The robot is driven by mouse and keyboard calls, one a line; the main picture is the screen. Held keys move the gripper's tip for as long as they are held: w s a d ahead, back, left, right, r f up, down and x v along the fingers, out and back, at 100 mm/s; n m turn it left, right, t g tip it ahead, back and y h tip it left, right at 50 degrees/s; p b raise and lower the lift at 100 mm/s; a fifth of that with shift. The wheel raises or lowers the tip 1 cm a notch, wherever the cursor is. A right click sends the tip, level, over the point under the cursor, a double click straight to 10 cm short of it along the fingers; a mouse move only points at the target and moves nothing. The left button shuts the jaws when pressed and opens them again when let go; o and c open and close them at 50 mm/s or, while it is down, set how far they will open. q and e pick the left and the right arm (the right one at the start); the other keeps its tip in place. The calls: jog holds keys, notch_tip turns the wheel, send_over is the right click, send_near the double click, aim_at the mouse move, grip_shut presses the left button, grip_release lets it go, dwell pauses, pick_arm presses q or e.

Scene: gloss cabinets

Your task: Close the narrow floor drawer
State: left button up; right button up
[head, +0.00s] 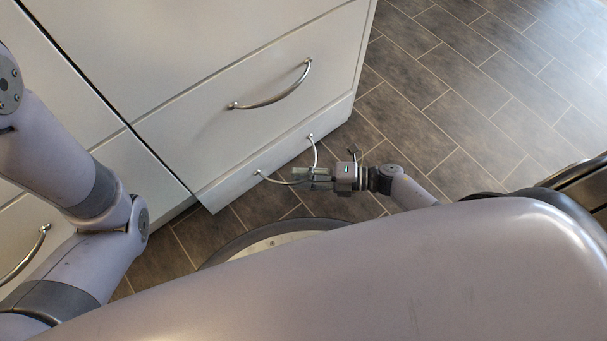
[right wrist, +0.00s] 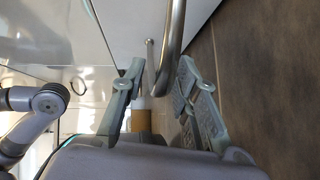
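The narrow floor drawer (head: 232,187) is the low white front at the base of the cabinet in the head view. Its left end shows beside a dark recess under the neighbouring cabinet; how far out it stands is hard to tell. Its curved metal handle (head: 316,158) bows out from the front. My right gripper (head: 319,177) is at the handle's lower part. In the right wrist view, the handle (right wrist: 173,45) reaches in between the fingers of my right gripper (right wrist: 161,66), which are apart. My left arm shows at the left, but its gripper is out of view.
A larger white drawer with a handle (head: 272,103) is directly above. Another handle (head: 27,255) is on the cabinet at lower left. The grey tiled floor (head: 420,110) is clear to the right. A round, dark-rimmed object (head: 225,251) shows partly below the gripper.

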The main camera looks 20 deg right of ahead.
grip_shut()
dwell(0.7)
